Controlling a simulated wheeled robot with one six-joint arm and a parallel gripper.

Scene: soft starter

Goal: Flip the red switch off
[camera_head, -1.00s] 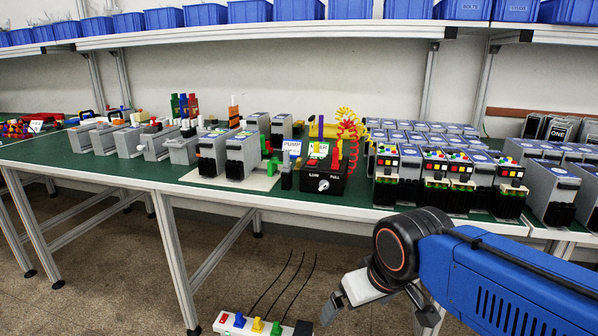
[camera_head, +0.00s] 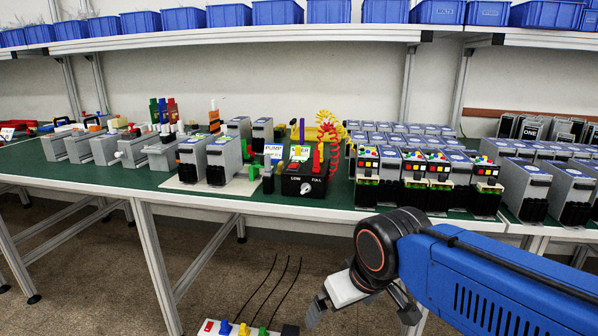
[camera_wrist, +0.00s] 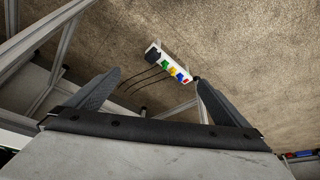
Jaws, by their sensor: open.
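A white power strip (camera_head: 236,328) with coloured switches is at the bottom edge of the head view, cut off below. Its red switch (camera_head: 208,326) is at the left end. The strip also shows in the wrist view (camera_wrist: 156,54), where the red switch (camera_wrist: 187,81) is at the right end. I cannot tell the switch's position. My gripper (camera_wrist: 159,80) is open and empty, its fingers on either side of the strip in the picture and apart from it. In the head view the gripper (camera_head: 358,312) is right of the strip.
A green-topped table (camera_head: 110,180) carries several grey units and a black control box (camera_head: 304,183) with LOW and FULL labels. Metal table legs (camera_head: 158,265) stand behind the strip. Black cables (camera_head: 275,285) rise from the strip. Bare floor (camera_head: 80,270) is at left.

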